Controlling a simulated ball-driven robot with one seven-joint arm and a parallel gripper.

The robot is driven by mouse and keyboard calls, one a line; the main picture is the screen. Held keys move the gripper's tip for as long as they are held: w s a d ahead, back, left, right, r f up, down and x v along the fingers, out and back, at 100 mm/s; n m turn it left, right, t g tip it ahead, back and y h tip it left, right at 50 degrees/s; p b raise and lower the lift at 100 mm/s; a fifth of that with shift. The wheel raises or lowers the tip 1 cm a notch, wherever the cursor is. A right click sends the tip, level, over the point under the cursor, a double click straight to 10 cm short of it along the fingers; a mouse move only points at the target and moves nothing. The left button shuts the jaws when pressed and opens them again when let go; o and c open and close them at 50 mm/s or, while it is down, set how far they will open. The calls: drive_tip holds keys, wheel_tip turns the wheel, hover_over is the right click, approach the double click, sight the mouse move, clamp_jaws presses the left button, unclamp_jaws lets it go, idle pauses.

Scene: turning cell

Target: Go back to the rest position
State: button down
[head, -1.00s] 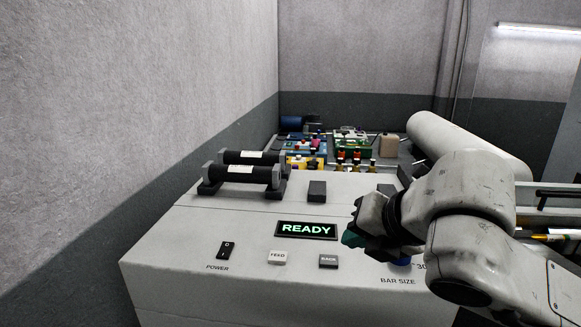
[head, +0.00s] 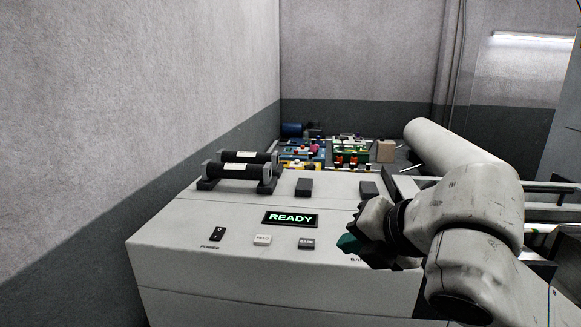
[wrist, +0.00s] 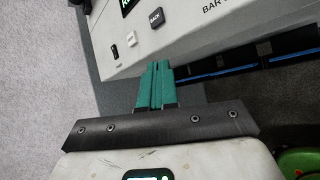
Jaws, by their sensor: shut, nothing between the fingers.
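My gripper (head: 348,243) is in front of the right part of the grey machine cabinet (head: 180,235) in the head view. Its green fingers (wrist: 156,84) are together and empty in the wrist view, pointing toward the cabinet's front edge. Floor shows around the fingertips, and they look apart from the panel. The display (head: 290,219) on the cabinet top reads READY. My wrist hides most of the bar size label and whatever is beside it in the head view.
A power switch (head: 217,234), a feed button (head: 262,240) and a back button (head: 307,243) sit on the panel. Two black rollers (head: 236,172) lie behind them. Coloured parts (head: 350,154) stand farther back. A plain wall (head: 140,90) closes the left side.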

drive_tip(key=s+d+f+m, duration=0.2)
drive_tip(key=s+f+m, duration=0.1)
drive_tip(key=f+m, duration=0.45)
drive_tip(key=s+d+f+m+g+h, duration=0.1)
drive_tip(key=s+f+m, duration=0.3)
drive_tip(key=f+m, duration=0.35)
drive_tip(key=s+d+f+m, duration=0.2)
drive_tip(key=s+f+m, duration=0.1)
drive_tip(key=f+m, duration=0.45)
drive_tip(key=s+d+f+m+g+h, duration=0.1)
drive_tip(key=s+d+f+m+g, duration=0.1)
drive_tip(key=s, duration=0.6)
drive_tip(key=s+d+f+m+g+h, duration=0.2)
drive_tip(key=s+d+f+m, duration=0.2)
drive_tip(key=s+d+f, duration=0.2)
drive_tip(key=s+d+f+m+g+h, duration=0.1)
drive_tip(key=s+d+f+m+g, duration=0.1)
drive_tip(key=s+f, duration=0.6)
drive_tip(key=s+d+m, duration=0.1)
drive_tip(key=s+d, duration=0.1)
drive_tip(key=s, duration=0.1)
drive_tip(key=shift+d+f+g, duration=0.15)
drive_tip(key=shift+f+g, duration=0.15)
drive_tip(key=shift+f, duration=0.1)
